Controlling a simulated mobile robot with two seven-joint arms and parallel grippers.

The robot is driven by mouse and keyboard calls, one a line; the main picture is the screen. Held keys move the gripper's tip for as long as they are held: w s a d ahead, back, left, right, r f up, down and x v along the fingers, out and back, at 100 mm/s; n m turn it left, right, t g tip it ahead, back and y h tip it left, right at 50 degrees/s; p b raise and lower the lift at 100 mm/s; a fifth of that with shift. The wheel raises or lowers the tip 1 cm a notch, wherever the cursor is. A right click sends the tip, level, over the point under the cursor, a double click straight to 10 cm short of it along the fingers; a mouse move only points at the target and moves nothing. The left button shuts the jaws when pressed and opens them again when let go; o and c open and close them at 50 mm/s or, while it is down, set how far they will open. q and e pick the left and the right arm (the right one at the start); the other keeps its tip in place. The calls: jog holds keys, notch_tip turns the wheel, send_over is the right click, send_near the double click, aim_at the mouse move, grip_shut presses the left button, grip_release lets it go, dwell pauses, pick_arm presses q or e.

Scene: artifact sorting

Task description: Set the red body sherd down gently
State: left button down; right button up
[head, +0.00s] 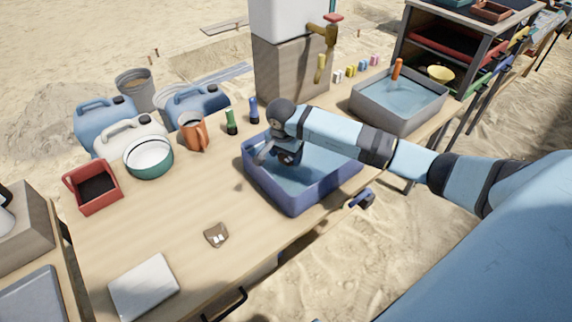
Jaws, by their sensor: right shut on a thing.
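My right arm reaches in from the right, and its gripper (266,156) is at the left part of the blue basin (295,207), low over the water. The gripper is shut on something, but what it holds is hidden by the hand. No red body sherd shows clearly in the head view. A small brown piece with pale marks (216,236) lies on the wooden table (185,215), to the left of the basin and apart from my gripper. My left gripper is not in view.
A grey basin of water (374,112) stands at the back right. A pale slab (144,287) lies at the front left. The table's middle is mostly clear.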

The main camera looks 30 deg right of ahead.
aim_at(285, 159)
jog(key=shift+f, duration=2.25)
jog(key=shift+f+b, duration=0.2)
jog(key=shift+b, duration=0.15)
jog(key=o, duration=0.9)
jog(key=shift+r, duration=0.1)
